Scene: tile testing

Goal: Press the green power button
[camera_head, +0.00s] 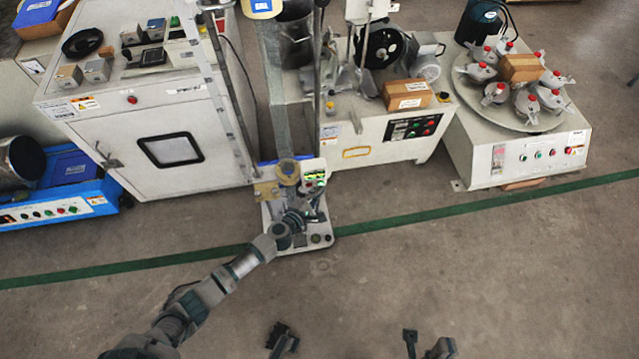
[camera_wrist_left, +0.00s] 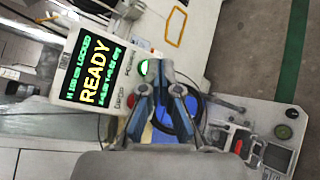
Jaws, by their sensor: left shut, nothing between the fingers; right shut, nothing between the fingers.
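The tester's lit green power button (camera_wrist_left: 143,67) shows in the left wrist view, beside the word POWER and right of the tester's screen (camera_wrist_left: 95,72), which reads READY. A red button (camera_wrist_left: 130,101) sits below it. My left gripper (camera_wrist_left: 161,84) is shut and empty. Its fingertips appear just right of the green button; I cannot tell whether they touch the panel. In the head view, the tester (camera_head: 314,176) stands on the floor with its screen lit, and my left gripper (camera_head: 300,206) is over its base.
A white cabinet (camera_head: 140,110) stands left of the tester. A white machine with a control panel (camera_head: 412,127) and a round-table machine (camera_head: 530,155) stand to the right. The floor (camera_head: 480,270) in front is clear.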

